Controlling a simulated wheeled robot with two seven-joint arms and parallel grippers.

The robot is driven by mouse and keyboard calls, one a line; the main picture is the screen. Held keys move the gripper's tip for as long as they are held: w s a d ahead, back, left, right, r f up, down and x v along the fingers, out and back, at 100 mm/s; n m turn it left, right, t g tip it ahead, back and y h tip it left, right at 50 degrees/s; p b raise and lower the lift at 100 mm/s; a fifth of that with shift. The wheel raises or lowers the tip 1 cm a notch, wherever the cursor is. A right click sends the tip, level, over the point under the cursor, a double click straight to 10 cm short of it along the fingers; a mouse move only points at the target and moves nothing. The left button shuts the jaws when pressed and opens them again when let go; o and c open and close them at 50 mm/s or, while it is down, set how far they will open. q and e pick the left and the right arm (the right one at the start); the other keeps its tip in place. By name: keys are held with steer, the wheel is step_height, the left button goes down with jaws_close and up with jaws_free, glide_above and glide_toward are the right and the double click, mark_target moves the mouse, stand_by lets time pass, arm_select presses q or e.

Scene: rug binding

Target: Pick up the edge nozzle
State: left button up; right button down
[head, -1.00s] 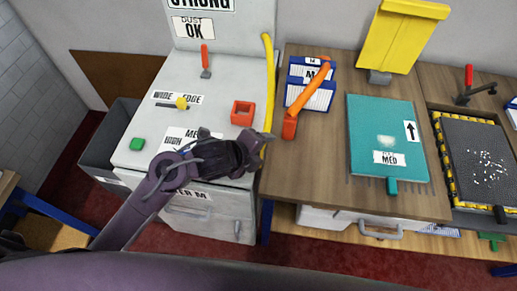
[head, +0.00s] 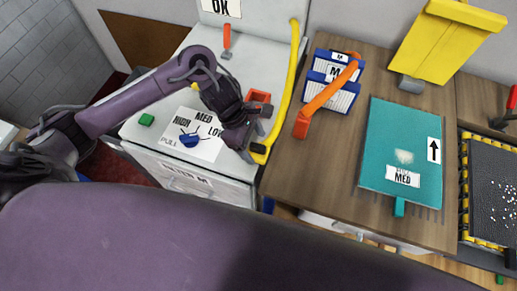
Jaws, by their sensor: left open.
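My left gripper (head: 256,142) is over the front right part of the white cabinet top (head: 165,108), open, at the lower end of the yellow hose (head: 286,88). A black and yellow end piece (head: 259,149) lies there, close to the fingers and partly covered by them. It may be the edge nozzle, but no label on it tells me. I cannot tell whether the fingers touch it. A small yellow piece (head: 194,87) is mostly hidden behind my left arm. My right gripper is out of view.
A red open box (head: 259,97) sits just behind the gripper. A blue knob (head: 189,139) and green block (head: 147,119) are to the left.

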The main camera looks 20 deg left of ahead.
mark_target(260, 151)
arm_select(q)
steer(key=p+x, duration=0.2)
steer(key=x, duration=0.1)
steer(key=shift+w+d+f, duration=0.1)
steer(key=shift+d+f, duration=0.05)
steer(key=shift+f, duration=0.15)
steer(key=shift+d+f, duration=0.15)
steer(key=shift+f, duration=0.45)
steer(key=c, duration=1.2)
steer(key=shift+r, duration=0.15)
step_height(260, 151, up, 5)
steer(key=shift+w+f+b, duration=0.1)
steer(key=shift+w+b, duration=0.05)
steer(key=shift+b, duration=0.5)
steer(key=shift+r+p, duration=0.4)
steer(key=shift+r, duration=7.1)
